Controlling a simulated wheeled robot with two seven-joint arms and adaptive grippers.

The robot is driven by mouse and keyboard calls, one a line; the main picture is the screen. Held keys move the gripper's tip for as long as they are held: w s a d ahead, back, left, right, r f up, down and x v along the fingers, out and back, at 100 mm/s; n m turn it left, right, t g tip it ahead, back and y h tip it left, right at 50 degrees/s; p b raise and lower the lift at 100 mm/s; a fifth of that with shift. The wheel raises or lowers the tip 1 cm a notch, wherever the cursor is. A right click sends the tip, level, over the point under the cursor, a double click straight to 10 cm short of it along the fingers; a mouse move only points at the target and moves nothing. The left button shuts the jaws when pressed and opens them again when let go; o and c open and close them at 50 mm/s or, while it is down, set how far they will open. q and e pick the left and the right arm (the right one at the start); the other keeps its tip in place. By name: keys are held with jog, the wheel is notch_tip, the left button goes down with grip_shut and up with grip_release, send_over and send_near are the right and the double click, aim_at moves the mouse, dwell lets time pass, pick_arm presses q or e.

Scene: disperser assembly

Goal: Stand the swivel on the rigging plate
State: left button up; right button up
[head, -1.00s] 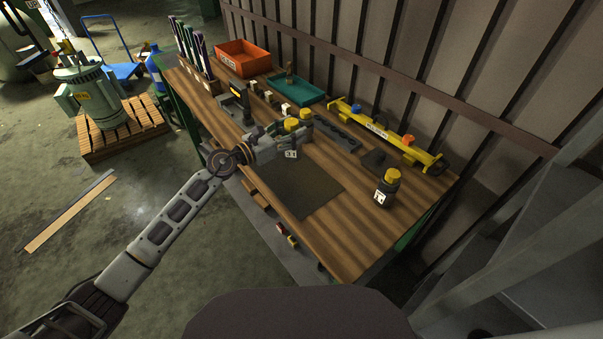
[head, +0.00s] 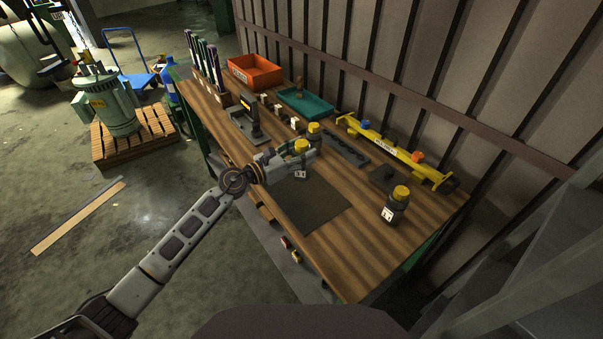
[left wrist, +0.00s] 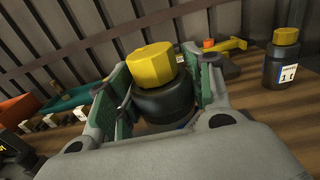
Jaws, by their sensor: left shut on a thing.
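The swivel (head: 301,146), a dark round body with a yellow faceted top, is in my left gripper (head: 303,159). In the left wrist view its yellow top (left wrist: 152,67) rises upright between the green-padded fingers (left wrist: 155,88), which are shut on its dark body. A white label hangs just below it in the head view. The lower end is hidden by the gripper. A dark flat square plate (head: 305,204) lies on the bench in front of the gripper, and a smaller dark plate (head: 383,177) lies farther right. I cannot tell which is the rigging plate. My right gripper is out of view.
Another yellow-topped piece (head: 314,129) stands just behind the held one. A labelled dark one (head: 395,207) stands at the right. A black strip (head: 346,151), yellow beam (head: 395,152), teal tray (head: 306,104) and orange bin (head: 255,73) lie behind. The wooden bench's front right is clear.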

aim_at(294, 173)
pick_arm(q)
notch_tip(294, 173, down, 2)
jog(key=shift+f, duration=0.1)
jog(key=shift+f+b, duration=0.25)
jog(key=shift+b, duration=0.05)
jog(key=shift+f, duration=0.55)
notch_tip(294, 173, down, 2)
jog(key=shift+f+b, duration=0.2)
jog(key=shift+b, duration=0.2)
jog(key=shift+f, duration=0.35)
jog(key=o, duration=1.1)
jog(key=shift+f, duration=0.15)
jog(key=o, duration=0.5)
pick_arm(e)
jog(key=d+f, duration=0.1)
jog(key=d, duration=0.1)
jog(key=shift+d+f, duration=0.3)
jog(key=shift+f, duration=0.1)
